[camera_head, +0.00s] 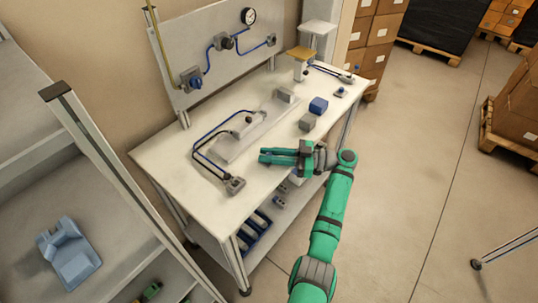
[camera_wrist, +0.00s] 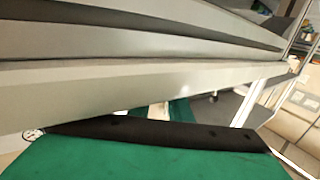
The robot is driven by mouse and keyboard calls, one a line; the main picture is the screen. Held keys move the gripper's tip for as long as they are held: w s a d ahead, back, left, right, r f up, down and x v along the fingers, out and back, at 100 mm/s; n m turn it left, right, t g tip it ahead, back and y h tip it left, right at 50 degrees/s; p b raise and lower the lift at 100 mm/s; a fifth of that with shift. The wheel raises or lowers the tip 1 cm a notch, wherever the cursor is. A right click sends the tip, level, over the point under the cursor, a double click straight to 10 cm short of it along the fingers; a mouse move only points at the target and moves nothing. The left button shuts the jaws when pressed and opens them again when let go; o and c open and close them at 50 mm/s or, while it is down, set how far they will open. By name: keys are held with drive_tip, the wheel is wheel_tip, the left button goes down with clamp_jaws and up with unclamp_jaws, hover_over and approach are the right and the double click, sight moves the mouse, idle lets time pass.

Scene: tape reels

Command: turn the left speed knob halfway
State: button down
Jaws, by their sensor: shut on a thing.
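My green gripper (camera_head: 264,155) reaches over the front part of the white workbench, its fingers pointing left. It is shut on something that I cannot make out. A grey cylinder (camera_head: 250,124) with blue hoses lies on a grey plate (camera_head: 228,152) behind the fingers, apart from them in the picture. Small fittings sit at its ends, but I cannot tell which is the left speed knob or how it is turned. In the wrist view, a green part of my gripper (camera_wrist: 150,160) and a dark bar fill the bottom, under pale grey slanted surfaces close to the camera.
The workbench (camera_head: 165,150) also bears a grey block (camera_head: 307,122), a blue block (camera_head: 318,105) and a hosed grey box (camera_head: 235,185). A grey panel (camera_head: 225,60) with a gauge (camera_head: 248,16) stands behind. A shelf with a blue part (camera_head: 70,255) is at left.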

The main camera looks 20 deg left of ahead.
drive_tip(key=shift+g, duration=0.3)
drive_tip(key=c, duration=1.6)
unclamp_jaws()
drive_tip(key=shift+c, duration=0.2)
drive_tip(key=v, duration=1)
drive_tip(key=shift+d, duration=0.4)
drive_tip(key=shift+w, duration=0.1)
